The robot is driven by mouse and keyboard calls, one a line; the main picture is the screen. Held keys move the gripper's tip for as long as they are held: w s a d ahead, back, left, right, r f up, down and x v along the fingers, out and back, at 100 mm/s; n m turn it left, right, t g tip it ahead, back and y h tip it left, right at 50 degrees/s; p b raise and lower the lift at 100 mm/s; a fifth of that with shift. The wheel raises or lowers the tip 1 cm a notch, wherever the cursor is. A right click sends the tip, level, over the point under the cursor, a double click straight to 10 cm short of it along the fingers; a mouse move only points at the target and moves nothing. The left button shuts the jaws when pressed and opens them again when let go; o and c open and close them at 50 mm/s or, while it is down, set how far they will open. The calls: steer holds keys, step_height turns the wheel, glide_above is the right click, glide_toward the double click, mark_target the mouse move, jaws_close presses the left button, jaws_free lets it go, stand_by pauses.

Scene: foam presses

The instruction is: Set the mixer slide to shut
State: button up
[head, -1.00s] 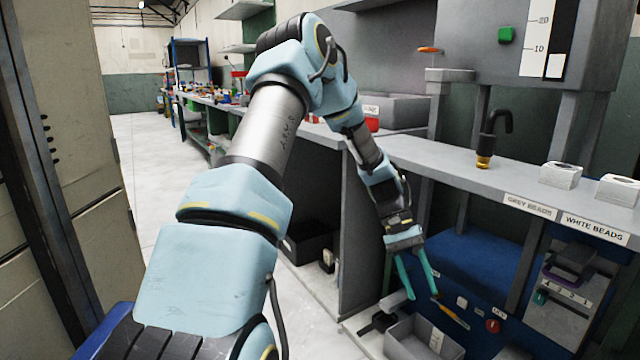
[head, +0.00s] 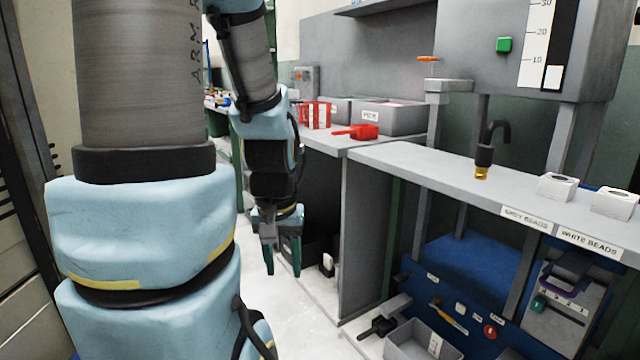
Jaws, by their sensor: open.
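My gripper (head: 283,275) hangs fingers-down in the aisle, left of the benches, empty. Its teal fingers are seen nearly edge-on and stand apart. No part is plainly labelled as the mixer slide. At lower right, a grey panel (head: 556,325) has small numbered marks and a purple handle (head: 558,292). An orange handle (head: 428,58) shows above a grey block (head: 450,85) beside the hopper (head: 480,40). My gripper is well apart from both. I cannot tell which is the slide or how it is set.
A blue machine front (head: 425,285) carries a yellow lever (head: 449,317) and a red knob (head: 490,332). A grey bin (head: 405,345) and black handle (head: 378,327) sit low before it. The grey shelf (head: 410,165) juts out above. The aisle floor is clear.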

step_height(320, 180, up, 16)
steer(key=p, duration=1.4)
steer(key=shift+f, duration=0.25)
